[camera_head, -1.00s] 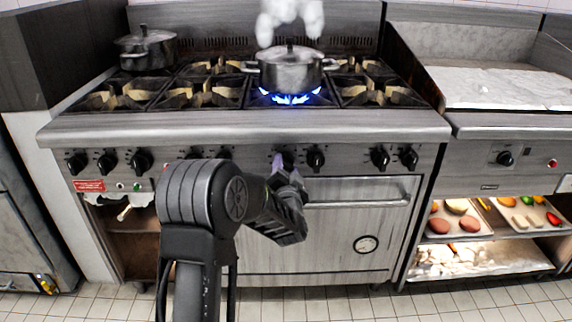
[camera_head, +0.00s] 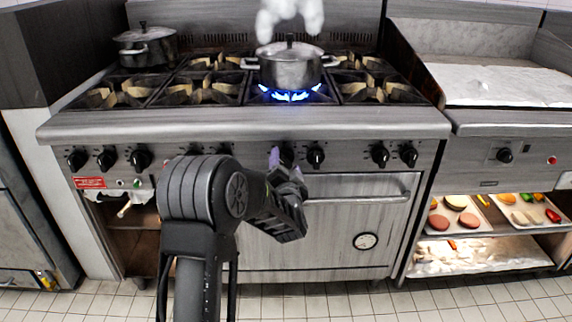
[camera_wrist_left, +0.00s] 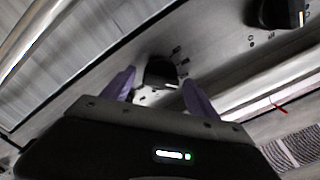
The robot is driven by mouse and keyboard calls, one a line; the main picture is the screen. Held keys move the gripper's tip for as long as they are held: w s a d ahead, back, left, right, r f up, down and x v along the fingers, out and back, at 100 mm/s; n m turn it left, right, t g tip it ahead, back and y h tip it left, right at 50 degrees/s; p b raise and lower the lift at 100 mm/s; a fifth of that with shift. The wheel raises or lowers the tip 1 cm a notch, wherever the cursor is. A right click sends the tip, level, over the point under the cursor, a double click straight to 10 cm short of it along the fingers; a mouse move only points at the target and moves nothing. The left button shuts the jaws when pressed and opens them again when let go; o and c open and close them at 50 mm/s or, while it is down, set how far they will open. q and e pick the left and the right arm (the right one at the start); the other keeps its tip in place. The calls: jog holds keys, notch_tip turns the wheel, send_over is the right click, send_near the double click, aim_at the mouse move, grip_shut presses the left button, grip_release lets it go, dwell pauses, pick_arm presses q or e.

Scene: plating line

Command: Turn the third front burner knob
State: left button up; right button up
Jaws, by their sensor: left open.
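A row of black knobs runs along the stove's front panel (camera_head: 345,157). My left gripper (camera_head: 284,164) is at the left knob (camera_head: 287,156) of the middle pair. In the left wrist view, that knob (camera_wrist_left: 160,72) sits between the tips of my open purple fingers (camera_wrist_left: 159,80), with a gap on each side; I cannot tell whether either finger touches it. The right knob (camera_head: 316,157) of the pair is just beside the gripper and also shows in the wrist view (camera_wrist_left: 275,12). My left arm partly hides the knobs further left. My right gripper is out of view.
A lidded pot (camera_head: 290,68) stands over a lit blue flame (camera_head: 290,96), with white steam above. Another pot (camera_head: 145,47) is at the back left. The oven door handle (camera_head: 355,199) sticks out below the knobs. A griddle (camera_head: 495,87) stands to the right.

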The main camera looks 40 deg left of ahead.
pick_arm(q)
jog(key=v, duration=0.7)
jog(key=shift+s+d+p, duration=0.25)
jog(key=shift+s+p, duration=0.05)
